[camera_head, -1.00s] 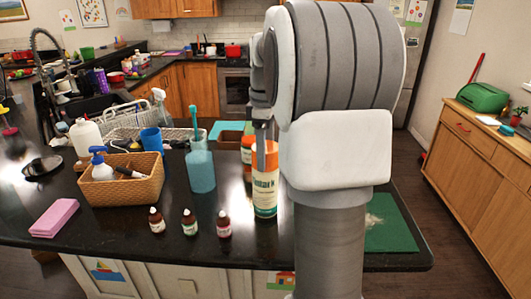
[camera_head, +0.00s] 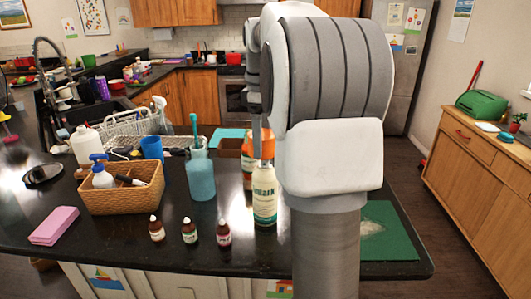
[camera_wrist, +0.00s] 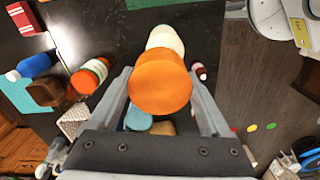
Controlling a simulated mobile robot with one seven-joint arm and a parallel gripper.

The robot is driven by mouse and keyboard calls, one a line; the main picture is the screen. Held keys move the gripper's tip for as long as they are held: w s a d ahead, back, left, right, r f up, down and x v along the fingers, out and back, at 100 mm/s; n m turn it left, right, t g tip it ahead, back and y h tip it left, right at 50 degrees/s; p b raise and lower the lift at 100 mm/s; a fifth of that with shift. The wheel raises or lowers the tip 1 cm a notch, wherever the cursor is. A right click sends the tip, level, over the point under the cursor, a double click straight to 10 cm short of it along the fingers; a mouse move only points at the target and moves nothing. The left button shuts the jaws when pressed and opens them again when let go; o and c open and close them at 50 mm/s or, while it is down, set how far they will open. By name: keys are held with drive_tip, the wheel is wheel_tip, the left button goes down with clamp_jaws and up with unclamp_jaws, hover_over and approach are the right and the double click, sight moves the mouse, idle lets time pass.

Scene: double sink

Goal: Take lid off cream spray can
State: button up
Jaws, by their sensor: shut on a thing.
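The cream spray can (camera_head: 265,200) stands upright near the counter's front edge, its pale top bare. Its orange lid (camera_wrist: 160,84) is between my two fingers in the wrist view. My gripper (camera_wrist: 160,78) is shut on the lid and holds it above the can. In the wrist view, the white can (camera_wrist: 166,39) shows beyond the lid and partly hidden by it. In the head view, my gripper (camera_head: 257,142) is over the can, with orange showing beside the finger. My arm hides part of this area.
An orange bottle (camera_head: 247,168) stands close behind the can. A teal soap bottle (camera_head: 201,175), several small dropper bottles (camera_head: 189,231) and a wicker basket (camera_head: 122,198) are to the left. A green mat (camera_head: 388,235) lies at right.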

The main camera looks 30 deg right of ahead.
drive_tip(key=w+r+p, duration=0.3)
drive_tip(key=w+r, duration=0.3)
drive_tip(key=w, duration=0.4)
drive_tip(key=shift+w, duration=0.25)
drive_tip(key=shift+a, duration=0.1)
